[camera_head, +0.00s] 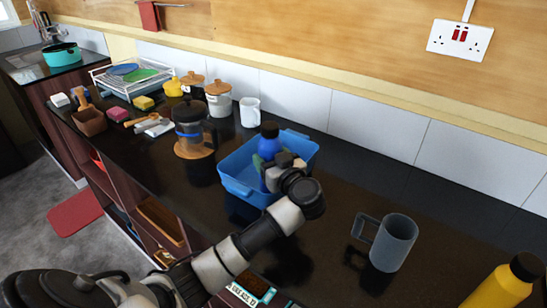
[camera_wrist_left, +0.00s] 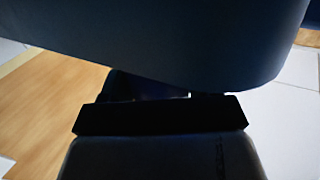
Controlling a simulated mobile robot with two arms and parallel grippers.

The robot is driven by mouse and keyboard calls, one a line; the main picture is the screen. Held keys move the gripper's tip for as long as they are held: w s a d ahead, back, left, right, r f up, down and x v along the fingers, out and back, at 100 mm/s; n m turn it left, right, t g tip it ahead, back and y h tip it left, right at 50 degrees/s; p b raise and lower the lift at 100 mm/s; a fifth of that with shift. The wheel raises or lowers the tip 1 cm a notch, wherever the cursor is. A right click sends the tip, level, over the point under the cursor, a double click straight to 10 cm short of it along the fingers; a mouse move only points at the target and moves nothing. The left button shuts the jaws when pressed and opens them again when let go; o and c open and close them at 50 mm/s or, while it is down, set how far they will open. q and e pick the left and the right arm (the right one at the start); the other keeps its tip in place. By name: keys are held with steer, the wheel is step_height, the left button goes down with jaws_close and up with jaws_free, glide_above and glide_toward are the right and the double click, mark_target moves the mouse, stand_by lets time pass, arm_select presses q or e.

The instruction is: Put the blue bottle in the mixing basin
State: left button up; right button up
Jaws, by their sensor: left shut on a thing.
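The blue bottle (camera_head: 268,143), with a dark cap, is upright at the blue mixing basin (camera_head: 235,184). The basin is a rectangular tub on the black counter. My left gripper (camera_head: 270,172) is shut on the bottle over the basin. The arm hides part of the bottle's lower end, so I cannot tell whether it touches the basin floor. In the left wrist view the dark blue bottle (camera_wrist_left: 170,35) fills the top, close against the gripper (camera_wrist_left: 160,100). My right gripper is not in view.
A grey translucent mug (camera_head: 394,243) and a yellow bottle (camera_head: 503,285) stand to the right. A French press (camera_head: 190,125) is left of the basin. A white mug (camera_head: 250,112) and canisters (camera_head: 219,100) stand behind. Counter between basin and grey mug is clear.

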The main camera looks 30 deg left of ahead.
arm_select(q)
steer(key=shift+f, duration=0.65)
steer(key=shift+w+a+r, duration=0.1)
steer(key=shift+w+a, duration=0.15)
steer(key=shift+w, duration=0.25)
steer(key=w, duration=0.1)
steer(key=w+a+f, duration=0.1)
steer(key=shift+w+f+p, duration=0.15)
steer(key=shift+w+p, duration=0.15)
steer(key=shift+w, duration=0.05)
